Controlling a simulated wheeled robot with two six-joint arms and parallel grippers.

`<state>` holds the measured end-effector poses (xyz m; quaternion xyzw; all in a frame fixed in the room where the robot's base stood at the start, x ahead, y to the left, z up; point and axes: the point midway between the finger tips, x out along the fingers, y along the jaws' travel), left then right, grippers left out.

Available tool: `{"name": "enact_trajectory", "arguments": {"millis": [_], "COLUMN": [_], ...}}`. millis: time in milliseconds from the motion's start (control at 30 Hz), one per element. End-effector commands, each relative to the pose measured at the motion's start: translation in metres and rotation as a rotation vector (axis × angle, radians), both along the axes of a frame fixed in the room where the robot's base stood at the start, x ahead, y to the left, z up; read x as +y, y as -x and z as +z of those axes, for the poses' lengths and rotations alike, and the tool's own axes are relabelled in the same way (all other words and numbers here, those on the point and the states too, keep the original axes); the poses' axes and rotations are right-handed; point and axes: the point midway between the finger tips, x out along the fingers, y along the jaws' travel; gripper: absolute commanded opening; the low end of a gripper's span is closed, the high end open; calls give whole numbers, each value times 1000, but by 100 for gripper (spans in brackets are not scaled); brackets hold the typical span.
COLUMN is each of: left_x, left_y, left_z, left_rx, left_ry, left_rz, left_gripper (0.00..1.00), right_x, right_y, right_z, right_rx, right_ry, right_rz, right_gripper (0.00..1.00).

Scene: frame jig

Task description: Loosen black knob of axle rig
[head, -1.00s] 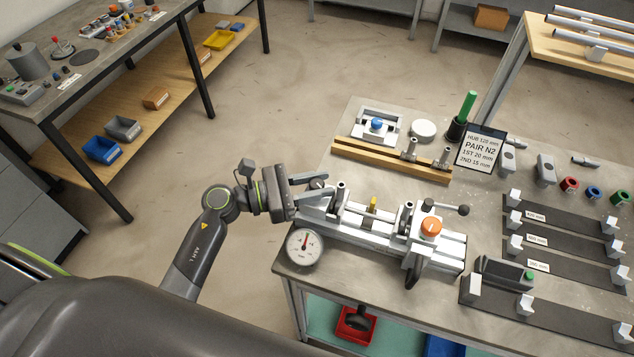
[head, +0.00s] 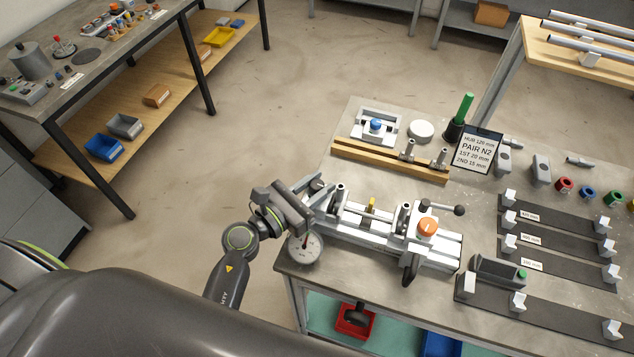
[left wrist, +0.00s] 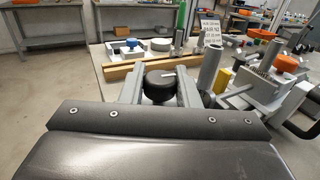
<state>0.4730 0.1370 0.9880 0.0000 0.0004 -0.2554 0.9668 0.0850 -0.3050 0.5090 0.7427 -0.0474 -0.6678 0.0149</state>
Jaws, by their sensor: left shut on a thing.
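The axle rig (head: 442,248) is a pale metal rail fixture near the front left of the workbench. Its black knob (head: 316,185) is at the rig's left end, partly hidden by my gripper in the head view. In the left wrist view the black knob (left wrist: 160,84), with a white mark on top, sits between the two fingers. My left gripper (head: 318,192) is shut on the knob, its body slanting across the rig's left end. My right gripper is not in view.
A round dial gauge (head: 305,253) stands close under my left gripper and is partly covered by it. The rig also carries an orange knob (head: 427,228) and a black-tipped lever (head: 459,210). A wooden rail (head: 385,160) lies behind the rig.

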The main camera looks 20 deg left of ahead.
Motion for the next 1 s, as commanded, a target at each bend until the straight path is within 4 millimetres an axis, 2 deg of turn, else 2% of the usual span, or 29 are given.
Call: {"name": "enact_trajectory", "arguments": {"millis": [333, 367, 500, 1000], "left_x": [0, 0, 0, 2], "left_y": [0, 0, 0, 3], "left_z": [0, 0, 0, -1], "left_rx": [-1, -1, -1, 0], "left_ry": [0, 0, 0, -1], "left_rz": [4, 4, 3, 3], "left_gripper": [6, 30, 48, 49], "right_x": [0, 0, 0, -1], "right_y": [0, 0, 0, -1], "right_z": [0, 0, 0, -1], "right_rx": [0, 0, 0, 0], "right_ry": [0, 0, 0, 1], "right_rz": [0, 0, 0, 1], "right_gripper": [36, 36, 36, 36]}}
